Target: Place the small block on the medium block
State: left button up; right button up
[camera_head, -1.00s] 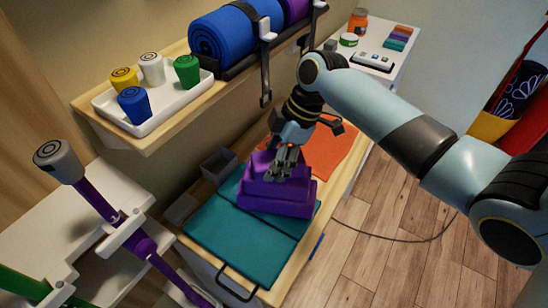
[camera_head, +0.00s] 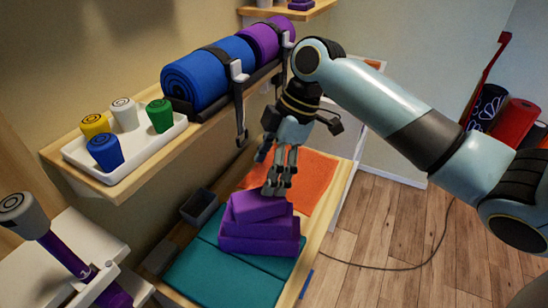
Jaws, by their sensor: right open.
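Purple blocks form a stack on the teal mat (camera_head: 222,272). The small block (camera_head: 258,207) is on top, turned slightly against the medium block (camera_head: 270,226) under it. The large block (camera_head: 258,244) appears to be the bottom layer, though the edges between the purple layers are hard to separate. My right gripper (camera_head: 279,188) is open and empty, pointing down just above and behind the small block. Its fingertips appear clear of the stack.
An orange mat (camera_head: 308,176) lies behind the stack. A grey bin (camera_head: 200,207) stands left of it. A shelf above holds a white tray (camera_head: 125,157) with several coloured weights and a blue roll (camera_head: 208,76). A metal hook (camera_head: 240,115) hangs near my right arm.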

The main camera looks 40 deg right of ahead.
jog(key=shift+v, duration=1.8)
